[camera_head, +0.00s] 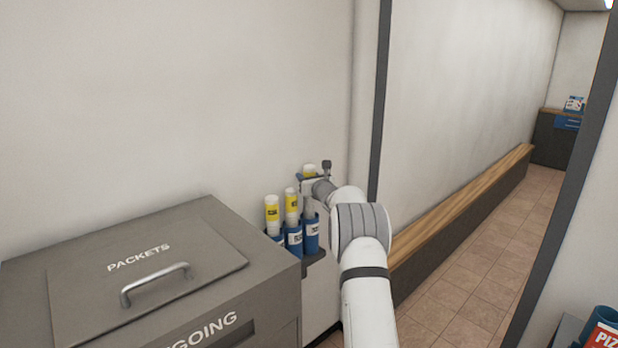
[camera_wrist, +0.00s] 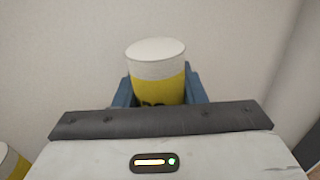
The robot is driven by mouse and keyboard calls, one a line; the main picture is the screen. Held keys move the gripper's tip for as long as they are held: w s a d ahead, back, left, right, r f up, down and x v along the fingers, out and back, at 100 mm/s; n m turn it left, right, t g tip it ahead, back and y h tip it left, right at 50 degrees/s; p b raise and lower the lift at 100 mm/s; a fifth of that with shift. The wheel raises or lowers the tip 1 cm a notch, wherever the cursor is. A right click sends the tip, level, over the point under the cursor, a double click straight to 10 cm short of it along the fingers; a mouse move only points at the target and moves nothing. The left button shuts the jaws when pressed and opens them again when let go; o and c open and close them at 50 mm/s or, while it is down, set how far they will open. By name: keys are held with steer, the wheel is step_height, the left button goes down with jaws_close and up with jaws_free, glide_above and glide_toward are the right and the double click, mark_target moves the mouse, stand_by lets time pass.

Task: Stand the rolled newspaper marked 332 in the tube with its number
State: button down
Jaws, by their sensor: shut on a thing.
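My gripper (camera_head: 309,183) is shut on a rolled newspaper (camera_head: 309,169), white with a yellow band, held upright. In the wrist view, the same newspaper (camera_wrist: 157,72) shows its white top end, and dark print on its band is mostly cut off, so I cannot read its number. Below it is the rightmost blue tube (camera_head: 311,238) of the rack. The roll's lower part lines up with this tube's mouth; I cannot tell how far inside it is. The tube labels are too small to read.
Two more yellow-banded rolls stand in the left tube (camera_head: 275,238) and middle tube (camera_head: 294,241). A grey packets box (camera_head: 215,225) with a handle stands to the left. The wall is close behind the rack. A long bench (camera_head: 470,195) runs at right, with open floor beside it.

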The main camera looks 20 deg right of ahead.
steer(key=c, duration=0.8)
jaws_free()
steer(key=shift+c, duration=0.2)
steer(key=shift+s, duration=0.1)
steer(key=s+b, duration=0.2)
steer(key=s, duration=0.5)
steer(key=shift+s, duration=0.35)
steer(key=shift+d, duration=0.1)
